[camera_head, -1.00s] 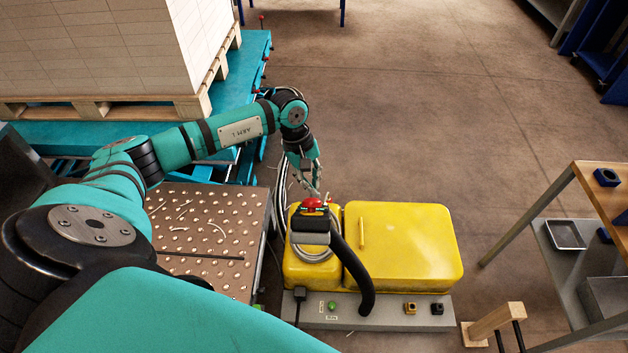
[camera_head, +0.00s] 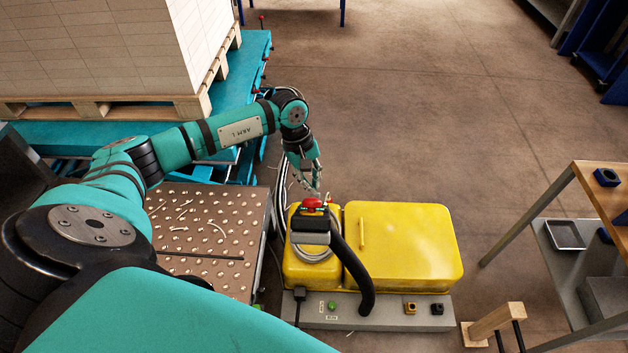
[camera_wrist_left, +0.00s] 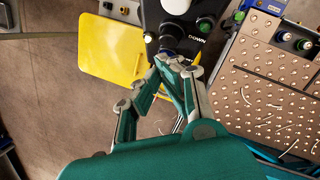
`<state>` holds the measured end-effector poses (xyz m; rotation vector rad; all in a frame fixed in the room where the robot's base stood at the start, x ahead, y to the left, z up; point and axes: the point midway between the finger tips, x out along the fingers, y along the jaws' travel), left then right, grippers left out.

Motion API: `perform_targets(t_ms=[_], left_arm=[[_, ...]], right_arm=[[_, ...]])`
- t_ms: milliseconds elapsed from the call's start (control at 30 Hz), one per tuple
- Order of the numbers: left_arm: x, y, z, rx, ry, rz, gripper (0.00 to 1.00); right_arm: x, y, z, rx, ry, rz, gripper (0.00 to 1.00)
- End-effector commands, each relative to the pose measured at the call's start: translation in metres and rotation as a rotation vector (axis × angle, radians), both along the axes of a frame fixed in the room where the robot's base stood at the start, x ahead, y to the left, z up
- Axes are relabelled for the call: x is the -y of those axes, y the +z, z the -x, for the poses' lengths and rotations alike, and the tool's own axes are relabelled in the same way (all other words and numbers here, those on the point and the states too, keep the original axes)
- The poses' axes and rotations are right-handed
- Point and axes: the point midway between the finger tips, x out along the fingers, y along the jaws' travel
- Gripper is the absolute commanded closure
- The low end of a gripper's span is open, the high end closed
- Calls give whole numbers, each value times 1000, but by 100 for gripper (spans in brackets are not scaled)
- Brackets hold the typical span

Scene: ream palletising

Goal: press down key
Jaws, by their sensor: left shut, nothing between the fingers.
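My left gripper (camera_head: 317,191) reaches down behind the red-topped control box (camera_head: 311,238) on the yellow machine. In the left wrist view its fingers (camera_wrist_left: 172,61) are shut with nothing between them. The fingertips are at the near edge of the black control panel (camera_wrist_left: 153,22), close to a dark round button (camera_wrist_left: 169,41). I cannot tell whether the fingertips touch the dark button. My right gripper is not in view.
The yellow machine cover (camera_head: 405,245) stands on a grey base with small buttons. A studded metal table (camera_head: 205,232) is left of it. A stack of paper (camera_head: 95,50) on a wooden pallet stands behind. A wooden bench (camera_head: 600,200) is at the right.

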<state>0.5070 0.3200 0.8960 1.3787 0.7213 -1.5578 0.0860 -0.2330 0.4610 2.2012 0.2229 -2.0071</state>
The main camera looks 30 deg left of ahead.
Motion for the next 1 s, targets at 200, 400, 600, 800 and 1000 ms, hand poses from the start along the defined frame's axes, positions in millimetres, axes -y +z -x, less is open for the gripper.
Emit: perform_targets(t_ms=[200, 400, 600, 800, 1000], left_arm=[[0, 0, 0, 0, 0, 0, 100], [1, -2, 1, 0, -1, 0, 100], [3, -6, 5, 0, 0, 0, 100], [4, -5, 6, 0, 0, 0, 100], [4, -6, 6, 0, 0, 0, 100]], right_arm=[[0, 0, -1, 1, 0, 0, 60], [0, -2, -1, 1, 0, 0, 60], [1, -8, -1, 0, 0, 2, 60], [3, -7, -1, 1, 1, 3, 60], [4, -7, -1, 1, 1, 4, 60]])
